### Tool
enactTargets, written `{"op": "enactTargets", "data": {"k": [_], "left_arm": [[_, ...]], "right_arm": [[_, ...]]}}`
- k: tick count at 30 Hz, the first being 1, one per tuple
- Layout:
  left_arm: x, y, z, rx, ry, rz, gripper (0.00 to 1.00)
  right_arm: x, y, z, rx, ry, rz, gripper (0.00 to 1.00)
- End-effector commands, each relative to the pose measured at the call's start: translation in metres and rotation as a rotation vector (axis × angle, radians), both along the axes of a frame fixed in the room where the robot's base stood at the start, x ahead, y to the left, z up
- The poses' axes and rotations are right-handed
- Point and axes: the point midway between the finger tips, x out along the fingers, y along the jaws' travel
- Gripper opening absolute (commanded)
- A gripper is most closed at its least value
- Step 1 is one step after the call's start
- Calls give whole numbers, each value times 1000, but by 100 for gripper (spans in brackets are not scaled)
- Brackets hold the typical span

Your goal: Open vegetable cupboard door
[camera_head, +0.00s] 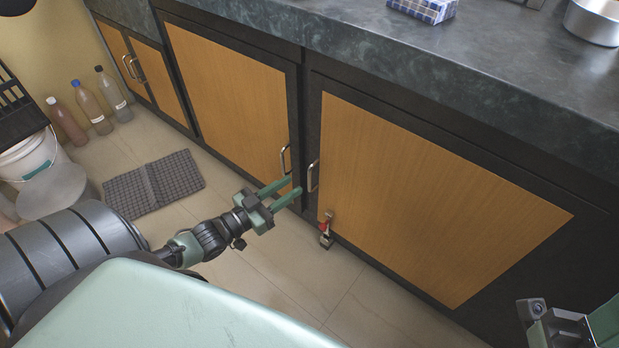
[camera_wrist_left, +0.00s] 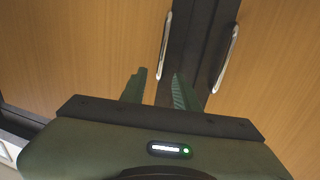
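Two wooden cupboard doors with dark frames stand side by side under the counter: a left door (camera_head: 235,95) and a right door (camera_head: 425,190). Both look shut. The left door's metal handle (camera_head: 285,160) and the right door's handle (camera_head: 313,176) are upright and close together. I cannot tell which door is the vegetable cupboard. My left gripper (camera_head: 287,189) is open and empty, just below the handles. In the left wrist view, its fingers (camera_wrist_left: 157,82) point toward the left handle (camera_wrist_left: 165,45), with the right handle (camera_wrist_left: 225,60) to the right. My right gripper (camera_head: 585,328) is partly cut off; its fingers are unclear.
A small red-and-metal object (camera_head: 326,230) stands on the floor below the right door. A dark mat (camera_head: 153,184) lies on the tiles. Several bottles (camera_head: 88,103) and a white bucket (camera_head: 30,158) stand at left. The counter (camera_head: 400,60) overhangs the doors.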

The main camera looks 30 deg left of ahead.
Motion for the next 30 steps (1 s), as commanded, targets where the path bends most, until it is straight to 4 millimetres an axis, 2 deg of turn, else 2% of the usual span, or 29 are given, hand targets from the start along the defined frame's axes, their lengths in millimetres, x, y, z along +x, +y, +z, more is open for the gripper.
{"op": "enactTargets", "data": {"k": [9, 15, 26, 29, 30], "left_arm": [[45, -13, -1, 0, -5, -1, 31], [67, -19, 0, 0, -2, 0, 31], [73, -20, 1, 1, 2, 1, 31], [73, -20, 1, 1, 2, 0, 3], [73, -20, 1, 1, 2, 0, 0]], "right_arm": [[3, 1, 1, -3, -51, -3, 36], [6, 2, 6, -7, -80, -5, 36], [7, 3, 9, -9, -85, -5, 36], [7, 3, 9, -9, -85, -5, 36], [7, 3, 9, -8, -85, -4, 36]]}}
